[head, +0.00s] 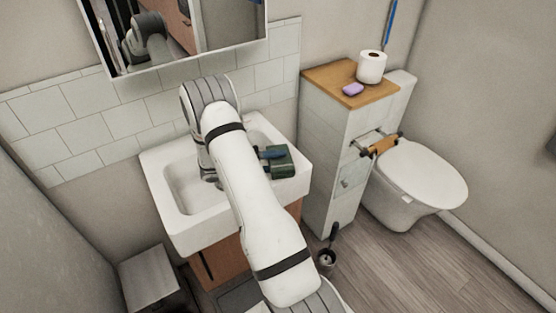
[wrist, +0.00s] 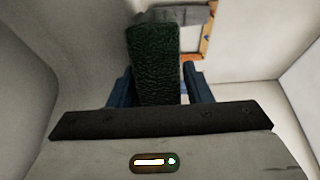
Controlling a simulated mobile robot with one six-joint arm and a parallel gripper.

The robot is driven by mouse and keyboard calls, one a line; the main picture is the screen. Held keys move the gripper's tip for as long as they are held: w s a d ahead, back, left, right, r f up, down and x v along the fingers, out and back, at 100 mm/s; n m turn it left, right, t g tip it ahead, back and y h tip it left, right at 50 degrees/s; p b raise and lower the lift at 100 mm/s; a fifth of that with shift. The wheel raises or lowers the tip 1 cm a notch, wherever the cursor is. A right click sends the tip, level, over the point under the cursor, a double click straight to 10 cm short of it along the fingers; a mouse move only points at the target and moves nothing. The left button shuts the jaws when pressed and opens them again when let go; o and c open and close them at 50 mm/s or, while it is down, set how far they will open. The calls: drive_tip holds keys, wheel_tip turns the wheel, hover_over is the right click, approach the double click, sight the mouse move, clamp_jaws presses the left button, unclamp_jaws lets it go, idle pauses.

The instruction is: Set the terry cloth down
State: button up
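The terry cloth (head: 283,162) is a dark green, block-shaped folded piece at the right side of the white sink (head: 180,232) in the head view. My gripper (head: 271,154), with blue fingers, is shut on it; my arm hides part of the gripper and the basin. In the wrist view the cloth (wrist: 155,65) stands between the two blue fingers of my gripper (wrist: 161,85), with its textured face showing. I cannot tell whether the cloth touches the sink.
A cabinet (head: 325,130) with a wooden top (head: 330,77) stands right of the sink. A paper roll (head: 371,67) and a purple bar (head: 353,89) are on the top. A toilet (head: 425,175) is further right. A mirror (head: 185,35) hangs above the sink.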

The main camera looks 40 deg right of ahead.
drive_tip(key=shift+o, duration=0.7)
drive_tip(key=shift+r, duration=0.1)
drive_tip(key=shift+r, duration=0.25)
drive_tip(key=b+v, duration=0.1)
drive_tip(key=v, duration=0.6)
drive_tip(key=shift+a, duration=0.2)
drive_tip(key=shift+w+r, duration=0.15)
